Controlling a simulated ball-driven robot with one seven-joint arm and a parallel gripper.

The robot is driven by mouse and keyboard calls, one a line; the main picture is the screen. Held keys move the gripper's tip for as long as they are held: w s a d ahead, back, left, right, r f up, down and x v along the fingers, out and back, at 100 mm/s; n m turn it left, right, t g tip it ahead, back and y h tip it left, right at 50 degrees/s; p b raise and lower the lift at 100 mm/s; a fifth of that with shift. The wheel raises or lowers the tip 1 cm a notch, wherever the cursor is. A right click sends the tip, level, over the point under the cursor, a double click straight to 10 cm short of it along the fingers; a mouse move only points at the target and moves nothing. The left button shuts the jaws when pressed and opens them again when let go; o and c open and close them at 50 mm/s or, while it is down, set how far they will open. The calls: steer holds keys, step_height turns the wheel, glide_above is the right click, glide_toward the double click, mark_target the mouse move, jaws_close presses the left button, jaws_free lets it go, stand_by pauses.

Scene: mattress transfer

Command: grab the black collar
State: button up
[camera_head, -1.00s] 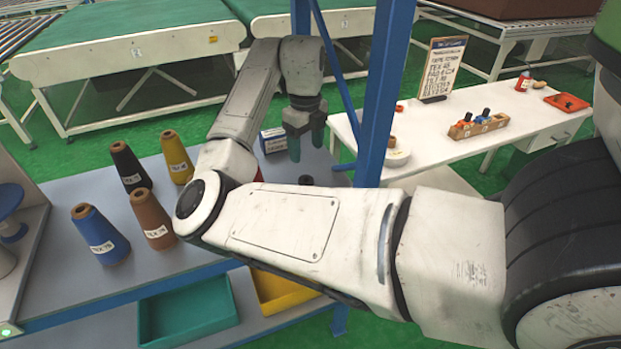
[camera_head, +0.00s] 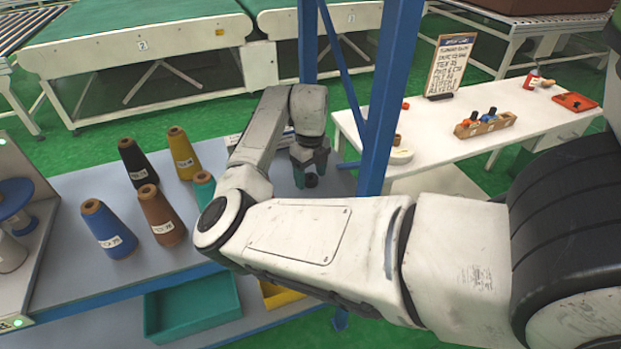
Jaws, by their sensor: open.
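A small black round piece, which looks like the black collar (camera_head: 311,180), sits on the grey table near its right end, beside the blue post. My gripper (camera_head: 309,173) points down right at it, with teal fingers open. One finger shows left of the collar and the other to its right and behind. The collar appears between or just in front of the fingertips; I cannot tell whether they touch it. Its lower part is hard to make out.
Several yarn cones, including a black cone (camera_head: 137,163) and a blue cone (camera_head: 108,229), stand left on the grey table (camera_head: 75,268). A blue post (camera_head: 388,100) rises close right of my gripper. A white table (camera_head: 432,132) with a wooden rack (camera_head: 484,124) stands beyond.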

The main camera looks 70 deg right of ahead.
steer(key=shift+f, duration=0.15)
steer(key=c, duration=1.1)
